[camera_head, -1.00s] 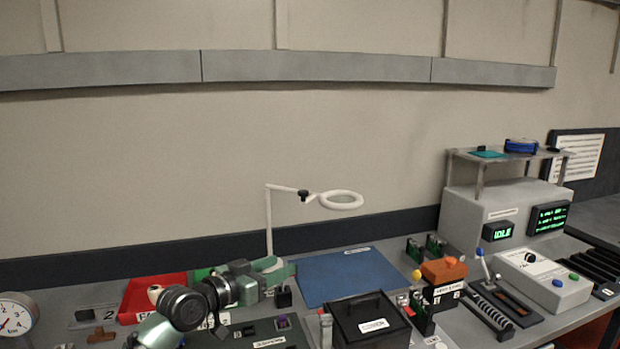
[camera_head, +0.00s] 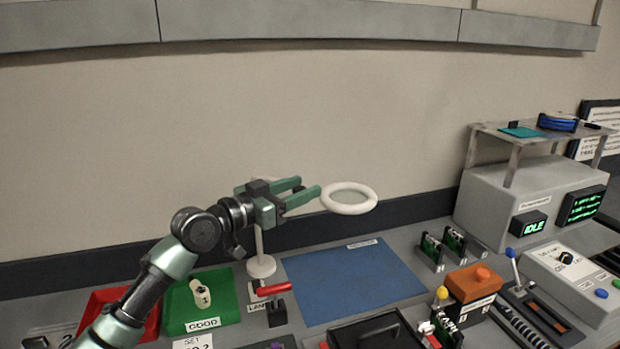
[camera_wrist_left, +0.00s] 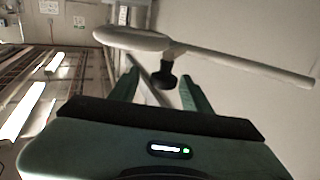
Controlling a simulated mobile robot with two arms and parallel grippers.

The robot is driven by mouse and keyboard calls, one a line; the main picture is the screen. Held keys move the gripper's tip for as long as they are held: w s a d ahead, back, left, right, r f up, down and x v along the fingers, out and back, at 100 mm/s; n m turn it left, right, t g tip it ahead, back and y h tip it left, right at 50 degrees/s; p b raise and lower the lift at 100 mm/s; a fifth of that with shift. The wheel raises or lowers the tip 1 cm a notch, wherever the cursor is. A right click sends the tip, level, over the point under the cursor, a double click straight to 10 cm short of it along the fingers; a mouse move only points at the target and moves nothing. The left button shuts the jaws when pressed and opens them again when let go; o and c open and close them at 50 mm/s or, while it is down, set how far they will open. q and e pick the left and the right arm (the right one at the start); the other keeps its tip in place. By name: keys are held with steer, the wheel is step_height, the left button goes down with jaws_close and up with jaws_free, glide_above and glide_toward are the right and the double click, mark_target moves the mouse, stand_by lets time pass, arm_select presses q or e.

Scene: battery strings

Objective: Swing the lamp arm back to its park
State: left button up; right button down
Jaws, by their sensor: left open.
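In the left wrist view the ring (camera_wrist_left: 130,39), the white arm (camera_wrist_left: 245,66) and a black knob (camera_wrist_left: 167,79) lie ahead of the open fingers (camera_wrist_left: 160,88). The knob appears between the fingertips; I cannot tell whether it is within their reach. The lamp's park is not identifiable. My right gripper is out of view.
A red-handled lever (camera_head: 274,288) stands in front of the lamp base. A green tray (camera_head: 226,312) marked GOOD holds a pale cell, with a red tray (camera_head: 98,302) beside it. The blue mat (camera_head: 350,284) is clear. An orange-topped box (camera_head: 474,283) stands to its right.

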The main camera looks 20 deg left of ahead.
mark_target(305, 185)
arm_select(q)
steer(key=x, duration=0.3)
steer(key=shift+w+f+p, duration=0.1)
steer(key=shift+w+p, duration=0.05)
steer(key=shift+p, duration=0.15)
jaws_close()
stand_by(1.2)
